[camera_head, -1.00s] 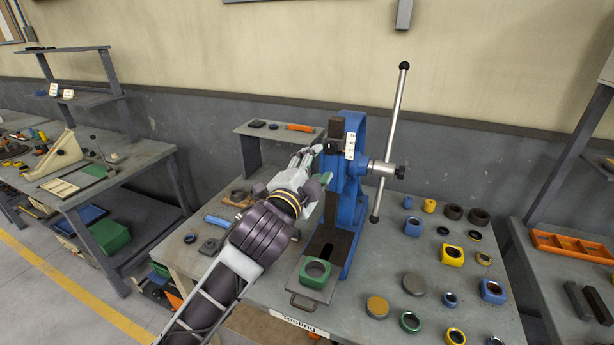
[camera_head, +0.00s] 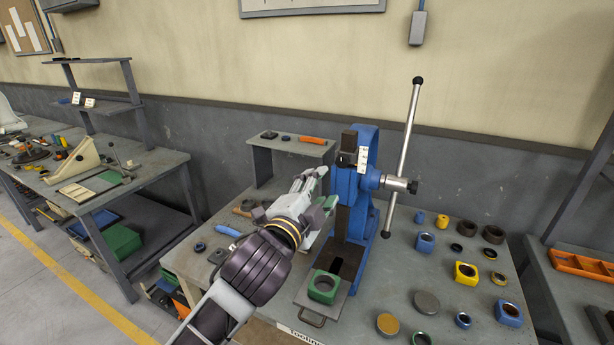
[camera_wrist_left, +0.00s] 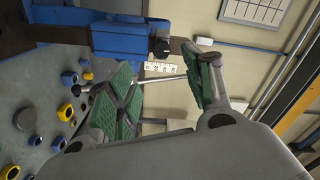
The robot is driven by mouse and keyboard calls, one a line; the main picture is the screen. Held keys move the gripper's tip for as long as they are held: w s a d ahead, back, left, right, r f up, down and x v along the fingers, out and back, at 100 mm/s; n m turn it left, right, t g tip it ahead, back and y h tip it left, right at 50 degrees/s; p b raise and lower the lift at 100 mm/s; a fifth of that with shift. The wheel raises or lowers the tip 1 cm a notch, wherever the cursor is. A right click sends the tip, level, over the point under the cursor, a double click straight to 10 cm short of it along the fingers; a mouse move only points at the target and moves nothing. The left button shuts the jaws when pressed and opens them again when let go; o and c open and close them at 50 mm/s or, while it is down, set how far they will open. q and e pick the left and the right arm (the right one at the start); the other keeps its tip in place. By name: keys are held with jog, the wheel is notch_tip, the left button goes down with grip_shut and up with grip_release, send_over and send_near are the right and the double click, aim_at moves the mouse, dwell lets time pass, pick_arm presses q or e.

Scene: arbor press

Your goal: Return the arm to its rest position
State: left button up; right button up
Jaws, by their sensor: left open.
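My left gripper (camera_head: 318,188) is open and empty, just left of the blue arbor press (camera_head: 364,190). Its green-padded fingers (camera_wrist_left: 203,82) stand wide apart in the left wrist view, with nothing between them. The press also shows in the left wrist view (camera_wrist_left: 88,40). The press's long lever (camera_head: 403,155) with black ball ends stands nearly upright on the right side. A green square block with a round hole (camera_head: 323,288) sits on the tray plate at the press's foot. I cannot tell whether my gripper touches the press. My right gripper is out of view.
The workbench (camera_head: 392,268) holds several blue, yellow and dark rings and blocks to the right of the press. A small raised shelf (camera_head: 283,147) stands behind my left arm. Another bench (camera_head: 160,163) is at left, and an orange tray (camera_head: 580,264) at right. Space above the press is open.

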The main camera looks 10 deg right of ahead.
pick_arm(q)
jog(key=s+a+f+n+g+y, duration=0.1)
jog(key=a+f+n+g+y, duration=0.15)
jog(key=a+f+n, duration=0.5)
jog(key=s+a+f+n+g+y, duration=0.1)
jog(key=a+f+n+g+y, duration=0.2)
jog(key=a+f, duration=0.85)
jog(key=s+a+f+n+g+y, duration=0.2)
jog(key=s+a+f+n+g, duration=0.15)
jog(key=s+a+f, duration=0.5)
jog(key=s+a+f+n+g+y, duration=0.2)
jog(key=s+a+f+n+g, duration=0.3)
jog(key=s+f, duration=0.6)
notch_tip(320, 180, down, 35)
jog(key=s+m+t+b, duration=0.1)
jog(key=b, duration=0.1)
jog(key=s+a+f, duration=0.2)
jog(key=s+f, duration=0.8)
jog(key=s, duration=0.1)
jog(key=s+a+f+g+b, duration=0.1)
jog(key=s+a+f, duration=0.1)
jog(key=s+f, duration=0.9)
jog(key=shift+s+a+f, duration=0.25)
jog(key=shift+f, duration=0.05)
